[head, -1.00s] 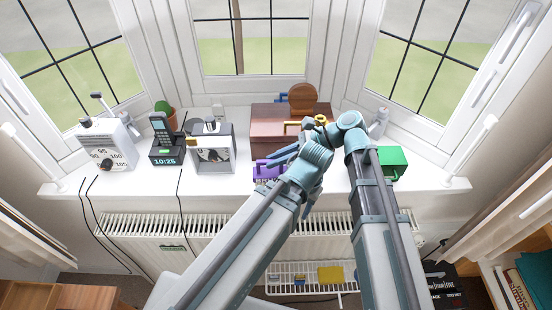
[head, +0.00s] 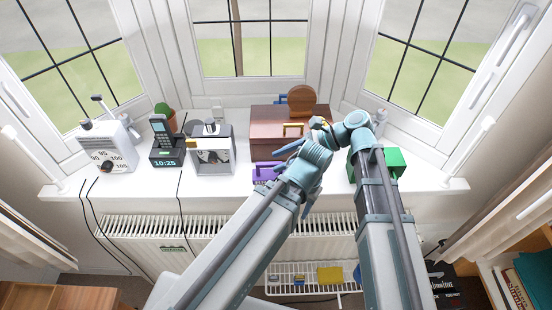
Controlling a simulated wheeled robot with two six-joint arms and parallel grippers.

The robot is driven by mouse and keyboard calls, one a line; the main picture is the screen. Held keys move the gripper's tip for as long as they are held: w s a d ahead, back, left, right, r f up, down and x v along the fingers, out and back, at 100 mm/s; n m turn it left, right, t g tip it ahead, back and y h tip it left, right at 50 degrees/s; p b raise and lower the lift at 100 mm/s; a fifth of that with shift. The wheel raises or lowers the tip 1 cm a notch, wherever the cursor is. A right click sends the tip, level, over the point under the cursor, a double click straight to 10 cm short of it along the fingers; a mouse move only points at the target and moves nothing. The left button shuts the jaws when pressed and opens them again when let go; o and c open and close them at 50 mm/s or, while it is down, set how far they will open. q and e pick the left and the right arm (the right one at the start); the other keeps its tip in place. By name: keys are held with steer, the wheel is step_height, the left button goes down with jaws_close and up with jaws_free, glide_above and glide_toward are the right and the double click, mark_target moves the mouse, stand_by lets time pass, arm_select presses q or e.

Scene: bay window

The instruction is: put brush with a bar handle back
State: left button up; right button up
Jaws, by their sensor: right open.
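I cannot single out the brush with a bar handle for certain. A brown wooden box (head: 266,121) stands on the sill below the middle window. My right gripper (head: 318,124) is open at the box's right side, close to a small yellow part (head: 326,122); contact is unclear. My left gripper (head: 284,152) is in front of the box, near a purple object (head: 264,174); its jaws are unclear.
A green box (head: 391,160) stands right of my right arm. Left along the sill are a silver box (head: 213,150), a phone on a clock dock (head: 165,145), a cactus (head: 165,112) and a white device (head: 106,146) with cables. A radiator (head: 140,228) is below.

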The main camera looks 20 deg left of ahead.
steer(key=p+v, duration=0.5)
steer(key=v, duration=0.6)
steer(key=shift+d+r, duration=0.15)
steer(key=shift+d, duration=0.15)
steer(key=s+d+f+n+t+h, duration=0.25)
steer(key=d+f+n+h, duration=0.35)
steer(key=d, duration=0.4)
steer(key=s+d+f+n+t+h, duration=0.25)
steer(key=d+f+n+h, duration=0.25)
steer(key=d+n, duration=0.4)
steer(key=s+a+n, duration=0.1)
steer(key=s+a, duration=0.1)
steer(key=a, duration=0.3)
steer(key=s+a+n+g+h, duration=0.1)
steer(key=s+a+n, duration=0.1)
steer(key=a, duration=0.3)
steer(key=shift+s+h, duration=0.3)
steer(key=shift+s, duration=0.5)
steer(key=shift+a+r, duration=0.1)
steer(key=shift+a, duration=0.1)
